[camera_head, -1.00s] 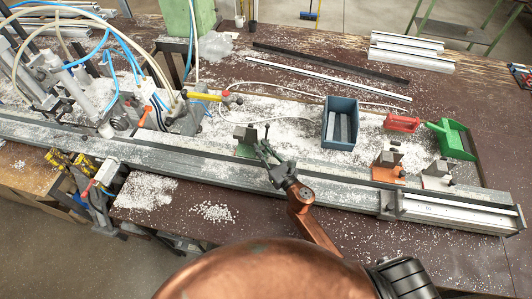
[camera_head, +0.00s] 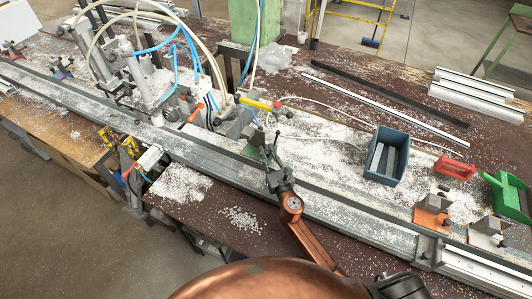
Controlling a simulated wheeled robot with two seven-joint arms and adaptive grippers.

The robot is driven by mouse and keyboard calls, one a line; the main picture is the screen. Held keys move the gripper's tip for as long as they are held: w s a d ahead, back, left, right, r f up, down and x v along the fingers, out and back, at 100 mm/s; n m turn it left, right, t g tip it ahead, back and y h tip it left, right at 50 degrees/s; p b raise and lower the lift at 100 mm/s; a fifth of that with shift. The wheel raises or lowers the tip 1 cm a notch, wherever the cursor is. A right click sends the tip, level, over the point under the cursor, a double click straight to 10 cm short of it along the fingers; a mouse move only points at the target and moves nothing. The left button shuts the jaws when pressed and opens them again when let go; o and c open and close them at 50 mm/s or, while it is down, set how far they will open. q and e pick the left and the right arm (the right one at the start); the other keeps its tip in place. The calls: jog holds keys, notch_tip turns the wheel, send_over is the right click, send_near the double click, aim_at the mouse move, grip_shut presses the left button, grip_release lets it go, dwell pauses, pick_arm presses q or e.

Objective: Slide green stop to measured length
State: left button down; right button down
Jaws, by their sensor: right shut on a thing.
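The green stop (camera_head: 254,150), a green base with a grey block on it, stands on the long grey rail (camera_head: 205,150) near the middle of the head view. My right gripper (camera_head: 269,157) reaches over the rail from the front and is shut on the green stop, partly hiding it. An orange stop (camera_head: 431,217) and a whitish stop (camera_head: 487,232) stand on the rail farther right, apart from the green one.
A blue bin (camera_head: 386,157) with grey pieces, a red tool (camera_head: 455,170) and a green dustpan (camera_head: 508,193) lie behind the rail at right. Clamp hardware with hoses (camera_head: 150,75) crowds the left. Pale chips (camera_head: 181,185) litter the bench. The rail left of the green stop looks clear.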

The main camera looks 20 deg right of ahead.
jog(key=shift+a, duration=0.1)
jog(key=c, duration=1.8)
grip_release()
jog(key=shift+o, duration=0.2)
jog(key=s, duration=1.2)
